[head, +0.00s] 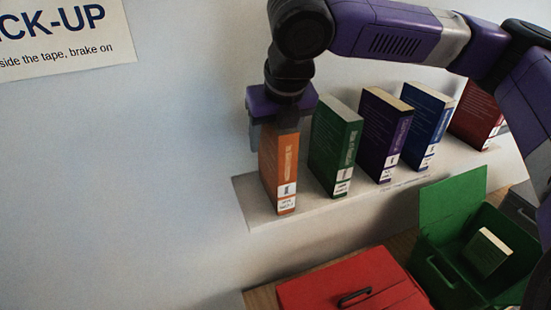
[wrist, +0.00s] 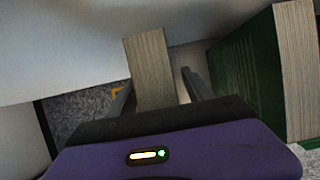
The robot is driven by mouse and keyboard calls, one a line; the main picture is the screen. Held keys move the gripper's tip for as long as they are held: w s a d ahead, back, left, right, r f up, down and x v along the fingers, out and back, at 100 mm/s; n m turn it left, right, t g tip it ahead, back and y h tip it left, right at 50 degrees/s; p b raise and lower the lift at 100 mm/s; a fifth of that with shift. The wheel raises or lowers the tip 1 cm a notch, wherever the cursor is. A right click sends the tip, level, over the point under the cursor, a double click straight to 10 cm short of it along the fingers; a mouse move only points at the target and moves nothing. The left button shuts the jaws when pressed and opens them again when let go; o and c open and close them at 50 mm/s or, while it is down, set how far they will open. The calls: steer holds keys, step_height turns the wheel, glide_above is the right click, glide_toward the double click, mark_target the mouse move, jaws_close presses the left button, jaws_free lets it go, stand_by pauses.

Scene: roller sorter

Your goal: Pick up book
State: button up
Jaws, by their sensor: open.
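Several books stand upright in a row on a white shelf (head: 262,218). An orange book (head: 278,170) is at the left end, with a green book (head: 335,148), a purple book (head: 385,135), a blue book (head: 426,125) and a red book (head: 478,115) to its right. My gripper (head: 280,122) is at the top of the orange book. In the wrist view the orange book's page edges (wrist: 150,65) show between the two open fingers, and the green book (wrist: 245,75) is beside the right finger. Finger contact with the orange book cannot be told.
Below the shelf are a red box (head: 350,285) with a black handle, lid closed, and an open green box (head: 450,262) holding a book (head: 487,252). A wall sign (head: 60,35) is at upper left. The shelf's left end is just beside the orange book.

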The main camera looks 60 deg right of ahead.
steer(key=shift+f, duration=0.25)
stand_by(0.3)
jaws_close()
